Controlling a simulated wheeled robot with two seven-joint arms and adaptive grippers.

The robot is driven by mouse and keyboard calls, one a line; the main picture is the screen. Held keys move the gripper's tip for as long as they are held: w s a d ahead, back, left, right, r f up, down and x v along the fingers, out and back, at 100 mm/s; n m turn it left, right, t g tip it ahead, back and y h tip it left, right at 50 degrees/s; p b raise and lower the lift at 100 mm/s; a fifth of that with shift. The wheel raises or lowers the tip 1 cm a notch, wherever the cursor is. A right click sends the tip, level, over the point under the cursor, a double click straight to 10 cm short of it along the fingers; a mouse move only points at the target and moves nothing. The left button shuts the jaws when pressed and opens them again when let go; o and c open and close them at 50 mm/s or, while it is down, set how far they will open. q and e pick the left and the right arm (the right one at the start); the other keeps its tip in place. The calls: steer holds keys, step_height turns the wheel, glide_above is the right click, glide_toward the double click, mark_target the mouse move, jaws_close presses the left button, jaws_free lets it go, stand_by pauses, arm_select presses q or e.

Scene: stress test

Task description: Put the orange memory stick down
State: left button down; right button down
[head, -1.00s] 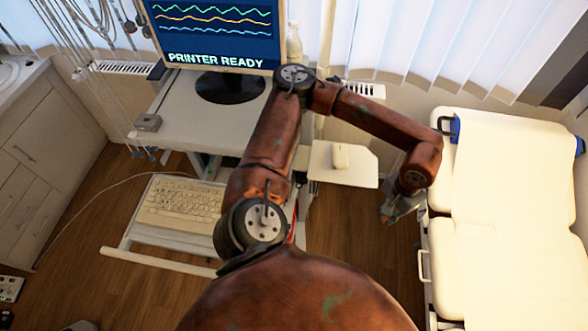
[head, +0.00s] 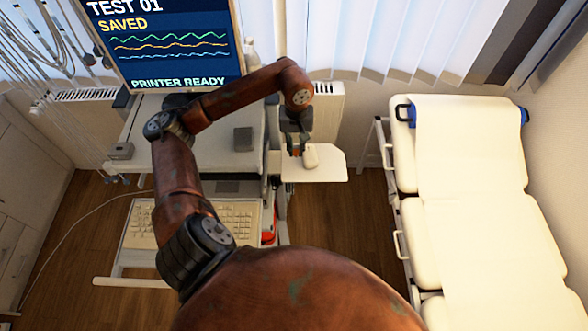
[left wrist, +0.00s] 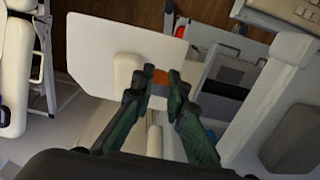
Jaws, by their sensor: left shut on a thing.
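My left gripper (head: 296,148) is at the small white side shelf (head: 330,174), beside the white mouse (head: 311,156). In the left wrist view its two fingertips (left wrist: 163,80) are shut on the orange memory stick (left wrist: 161,77), of which only a small orange patch shows between them. The white shelf (left wrist: 95,48) lies behind the fingers in that view, with the mouse (left wrist: 126,72) just left of them. I cannot tell whether the stick touches the shelf. My right gripper is in neither view.
The desk (head: 210,155) with a monitor (head: 165,45) and a small dark grey box (head: 243,139) stands left of the shelf. A keyboard (head: 235,218) lies on a lower tray. A white couch (head: 465,215) stands right, with open floor between.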

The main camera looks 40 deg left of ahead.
mark_target(295, 154)
arm_select(q)
step_height(295, 154, down, 5)
steer(key=shift+a+f+p, duration=0.1)
steer(key=shift+a+p, duration=0.05)
steer(key=shift+p, duration=0.45)
step_height(295, 154, down, 4)
steer(key=shift+f+p, duration=0.2)
steer(key=shift+p, duration=0.25)
steer(key=shift+f, duration=0.1)
steer(key=shift+f+b, duration=0.65)
steer(key=shift+b, duration=0.25)
steer(key=c, duration=2.2)
jaws_free()
steer(key=shift+r, duration=0.2)
